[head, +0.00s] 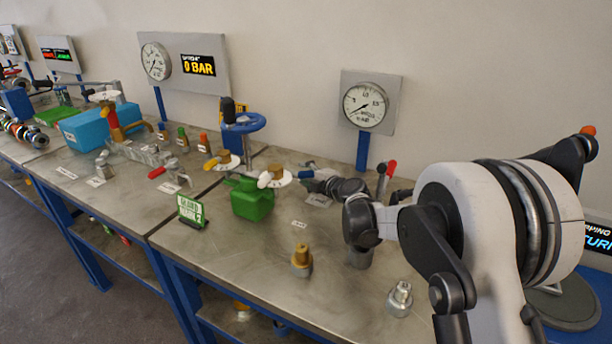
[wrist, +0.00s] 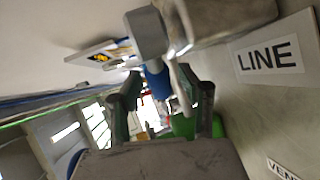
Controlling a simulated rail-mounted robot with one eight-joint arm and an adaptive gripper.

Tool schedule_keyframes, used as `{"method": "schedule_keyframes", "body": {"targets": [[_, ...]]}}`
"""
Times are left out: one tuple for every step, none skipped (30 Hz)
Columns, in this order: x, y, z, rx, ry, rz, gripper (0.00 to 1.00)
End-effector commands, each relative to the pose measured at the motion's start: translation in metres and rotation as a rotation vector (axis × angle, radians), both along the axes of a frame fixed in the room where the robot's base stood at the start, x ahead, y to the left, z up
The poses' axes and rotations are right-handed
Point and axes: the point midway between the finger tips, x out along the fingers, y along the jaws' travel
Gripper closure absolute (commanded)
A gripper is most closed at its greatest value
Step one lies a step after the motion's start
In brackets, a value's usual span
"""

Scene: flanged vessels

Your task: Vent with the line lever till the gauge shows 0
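My gripper (head: 318,184) is low over the bench in the head view, beside a small metal fitting, partly hidden by my own wrist. In the wrist view its two fingers (wrist: 165,95) are apart. The display panel (head: 198,65) at left reads 0 BAR beside another gauge (head: 156,61).
A red-handled lever (head: 388,170) stands right of my gripper. A brass fitting (head: 301,261) and a steel fitting (head: 400,299) stand near the front.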

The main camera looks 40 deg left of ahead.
Motion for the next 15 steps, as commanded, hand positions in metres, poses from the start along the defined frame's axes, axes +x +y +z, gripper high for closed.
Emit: {"method": "schedule_keyframes", "body": {"targets": [[0.000,0.000,0.000,0.000,0.000,0.000,0.61],[0.000,0.000,0.000,0.000,0.000,0.000,0.61],[0.000,0.000,0.000,0.000,0.000,0.000,0.61],[0.000,0.000,0.000,0.000,0.000,0.000,0.61],[0.000,0.000,0.000,0.000,0.000,0.000,0.61],[0.000,0.000,0.000,0.000,0.000,0.000,0.61],[0.000,-0.001,0.000,0.000,0.000,0.000,0.61],[0.000,-0.002,0.000,0.000,0.000,0.000,0.61],[-0.001,-0.004,0.001,0.000,0.000,0.000,0.61],[-0.001,-0.006,0.002,0.000,0.000,0.000,0.61],[-0.002,-0.009,0.002,0.000,0.000,0.000,0.61],[-0.003,-0.014,0.003,0.000,0.000,0.000,0.61],[-0.004,-0.018,0.005,0.000,0.000,0.000,0.61],[-0.006,-0.022,0.006,0.000,0.000,0.000,0.61],[-0.007,-0.028,0.007,0.000,0.000,-0.001,0.61]]}}
